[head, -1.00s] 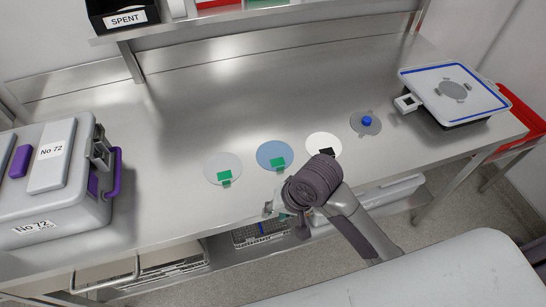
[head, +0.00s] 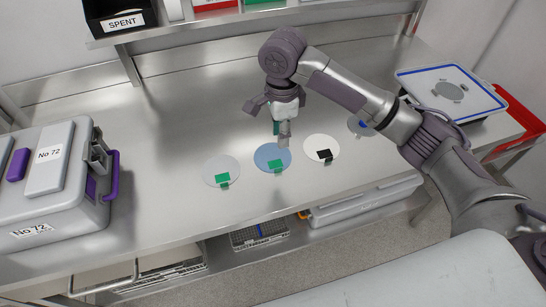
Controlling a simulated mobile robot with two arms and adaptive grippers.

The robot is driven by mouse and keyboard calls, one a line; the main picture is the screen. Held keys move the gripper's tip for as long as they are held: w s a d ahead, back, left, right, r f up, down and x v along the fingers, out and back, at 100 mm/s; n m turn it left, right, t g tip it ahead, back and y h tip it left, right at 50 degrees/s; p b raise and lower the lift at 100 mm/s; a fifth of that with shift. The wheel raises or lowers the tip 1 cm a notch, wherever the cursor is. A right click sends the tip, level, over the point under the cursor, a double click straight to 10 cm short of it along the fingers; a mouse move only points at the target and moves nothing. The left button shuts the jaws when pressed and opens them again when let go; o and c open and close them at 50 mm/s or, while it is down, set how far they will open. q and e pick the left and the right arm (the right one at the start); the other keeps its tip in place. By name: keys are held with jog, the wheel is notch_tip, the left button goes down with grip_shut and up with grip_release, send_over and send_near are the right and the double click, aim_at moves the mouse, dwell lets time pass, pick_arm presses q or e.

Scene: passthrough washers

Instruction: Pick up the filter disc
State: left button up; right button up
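Several flat discs lie in a row on the steel bench. From the left they are a pale grey disc with a green tab (head: 216,167), a blue disc with a green tab (head: 267,153), a white disc with a black tab (head: 318,143) and a grey disc with a blue knob (head: 354,124). My arm partly covers the last one. Which of them is the filter disc, I cannot tell. My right gripper (head: 270,122) is above the bench, just behind the blue disc in the picture. Its fingers look spread, with no disc between them. My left gripper is out of view.
A grey case marked No 72 (head: 45,190) stands at the left. A blue-edged tray (head: 480,97) is at the right, beside a red bin (head: 520,115). A black SPENT bin (head: 118,18) sits on the shelf above. The bench (head: 185,110) between case and gripper is clear.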

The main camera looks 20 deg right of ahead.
send_over(279, 169)
jog(key=f, duration=0.8)
jog(key=shift+w+d+p, duration=0.1)
jog(key=shift+w+p, duration=0.1)
jog(key=shift+p, duration=0.2)
notch_tip(279, 169, down, 4)
jog(key=shift+s+p, duration=0.15)
jog(key=shift+p, duration=0.5)
jog(key=shift+a+f, duration=0.2)
jog(key=shift+f, duration=0.4)
grip_shut()
